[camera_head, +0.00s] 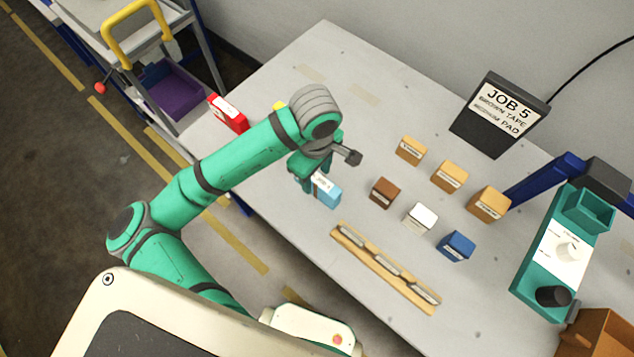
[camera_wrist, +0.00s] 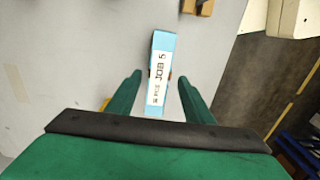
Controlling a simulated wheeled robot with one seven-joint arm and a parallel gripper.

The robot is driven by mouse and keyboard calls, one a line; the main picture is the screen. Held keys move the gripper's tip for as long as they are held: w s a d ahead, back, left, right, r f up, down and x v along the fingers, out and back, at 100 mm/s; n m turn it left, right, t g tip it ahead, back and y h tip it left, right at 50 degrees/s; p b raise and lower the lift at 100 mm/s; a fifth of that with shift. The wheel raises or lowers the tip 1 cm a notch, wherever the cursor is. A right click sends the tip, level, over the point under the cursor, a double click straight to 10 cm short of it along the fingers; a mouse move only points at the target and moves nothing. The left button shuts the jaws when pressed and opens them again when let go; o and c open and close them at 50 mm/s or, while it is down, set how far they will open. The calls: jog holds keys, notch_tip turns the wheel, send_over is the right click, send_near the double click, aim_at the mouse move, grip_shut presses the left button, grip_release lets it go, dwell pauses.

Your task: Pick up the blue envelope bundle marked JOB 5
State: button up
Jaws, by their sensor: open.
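The blue envelope bundle (camera_head: 327,192) stands on the grey table, partly hidden behind my gripper in the head view. In the wrist view the bundle (camera_wrist: 163,72) shows a white label reading JOB 5. My gripper (camera_head: 311,186) is right at the bundle. In the wrist view my gripper (camera_wrist: 156,78) is open, with one green finger to each side of the bundle's lower part. Small gaps seem to show between the fingers and the bundle; whether either finger touches it I cannot tell.
A red box (camera_head: 228,113) and a partly hidden yellow item (camera_head: 279,106) are at the table's left. Several small blocks, such as the brown block (camera_head: 385,193), stand to the right. A wooden strip (camera_head: 384,267) lies near the front edge. A JOB 5 sign (camera_head: 499,114) stands behind.

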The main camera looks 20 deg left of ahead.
jog(key=shift+w+d+f, duration=0.1)
jog(key=shift+w+f, duration=0.05)
jog(key=shift+f, duration=3.4)
grip_shut()
